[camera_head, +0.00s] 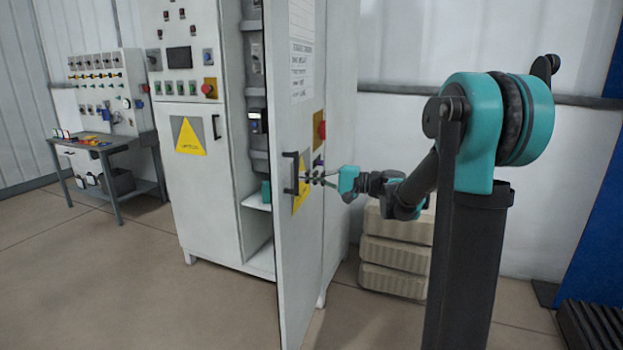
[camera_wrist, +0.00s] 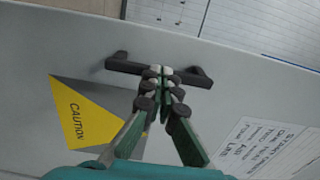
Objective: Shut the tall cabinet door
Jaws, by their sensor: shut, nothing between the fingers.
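The tall cabinet (camera_head: 215,150) stands left of centre in the head view. Its door (camera_head: 299,250) is swung open toward me, and shelves with devices show inside. The door has a black handle (camera_head: 290,173) and a yellow triangular sign beside it. My gripper (camera_head: 308,179) is shut at the door, close to the handle. In the wrist view, the fingertips of my gripper (camera_wrist: 160,72) overlap the middle of the black handle (camera_wrist: 125,65). The fingers hold nothing. I cannot tell whether they touch the handle or the door. The yellow sign reads CAUTION.
Pale stacked crates (camera_head: 397,251) stand on the floor right of the door, under my arm. A grey workbench (camera_head: 110,145) with small items stands at the far left. The floor (camera_head: 130,270) left of and in front of the cabinet is clear.

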